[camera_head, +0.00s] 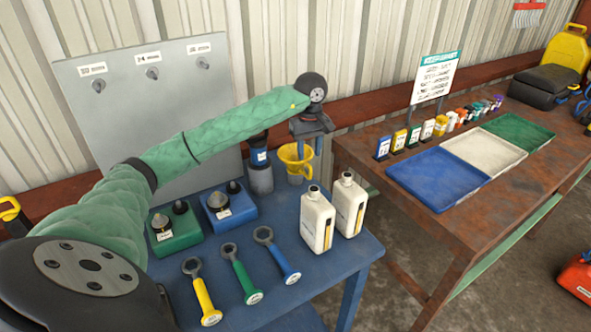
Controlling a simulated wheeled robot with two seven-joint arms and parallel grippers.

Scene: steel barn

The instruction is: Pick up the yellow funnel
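The yellow funnel (294,168) stands at the back right of the blue table (335,259), in the head view. My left gripper (310,148) reaches over the table from the left and points down at the funnel. Its two fingers are apart: one shows at the funnel's mouth, the other just right of its rim. The gripper looks open; I cannot tell whether a finger touches the funnel. The gripper hides part of the funnel's upper rim. My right gripper is out of view.
Two white bottles (317,221) stand in front of the funnel, and a grey cylinder with a dark blue-labelled container (260,178) stands to its left. Several wrenches (238,275) lie in front. A rusty table (408,166) with blue, white and green trays is at right.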

